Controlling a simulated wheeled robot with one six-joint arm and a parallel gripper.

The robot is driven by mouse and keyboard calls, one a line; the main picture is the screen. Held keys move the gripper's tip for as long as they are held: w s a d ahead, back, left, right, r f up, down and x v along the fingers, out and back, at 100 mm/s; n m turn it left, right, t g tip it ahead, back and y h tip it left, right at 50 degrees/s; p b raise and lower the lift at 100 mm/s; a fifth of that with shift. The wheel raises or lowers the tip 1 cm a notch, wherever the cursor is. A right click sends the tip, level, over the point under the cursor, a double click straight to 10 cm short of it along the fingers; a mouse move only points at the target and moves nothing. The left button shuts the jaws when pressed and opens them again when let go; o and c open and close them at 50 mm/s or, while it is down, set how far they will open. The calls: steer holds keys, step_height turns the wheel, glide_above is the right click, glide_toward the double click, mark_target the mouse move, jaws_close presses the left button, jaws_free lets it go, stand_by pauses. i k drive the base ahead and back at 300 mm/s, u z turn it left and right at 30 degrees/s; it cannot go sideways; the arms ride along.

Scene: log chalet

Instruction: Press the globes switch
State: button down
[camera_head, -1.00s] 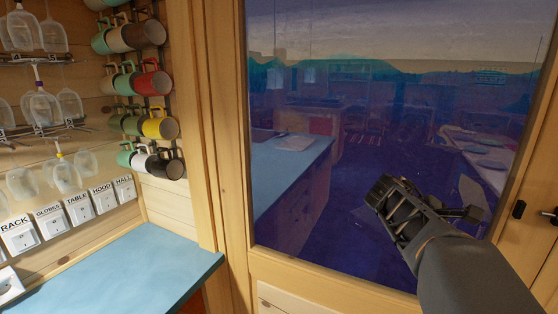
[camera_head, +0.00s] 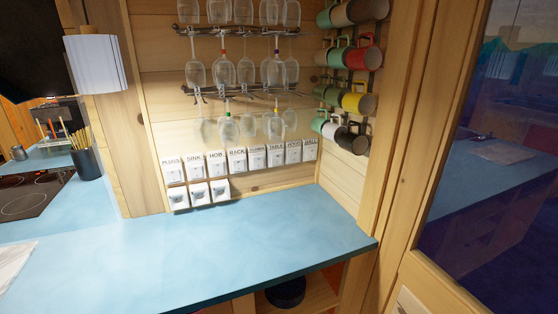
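The globes switch (camera_head: 257,160) is a white wall switch in the upper row of labelled switches on the plank wall above the blue counter. It sits between the rack switch (camera_head: 237,161) on its left and the table switch (camera_head: 275,157) on its right. Its label is small and hard to read now. The switch is unobstructed, but its rocker position is too small to tell. My gripper is not in view.
The blue counter (camera_head: 230,245) runs below the switches, its area there clear. Stemmed glasses (camera_head: 245,72) hang on racks above; mugs (camera_head: 358,103) hang to the right. A pencil cup (camera_head: 86,163) and lamp (camera_head: 96,64) are at left. A window (camera_head: 500,190) is at right.

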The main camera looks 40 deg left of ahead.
mark_target(257, 160)
steer(key=u, duration=1.95)
steer(key=i, duration=1.15)
steer(key=z, duration=0.05)
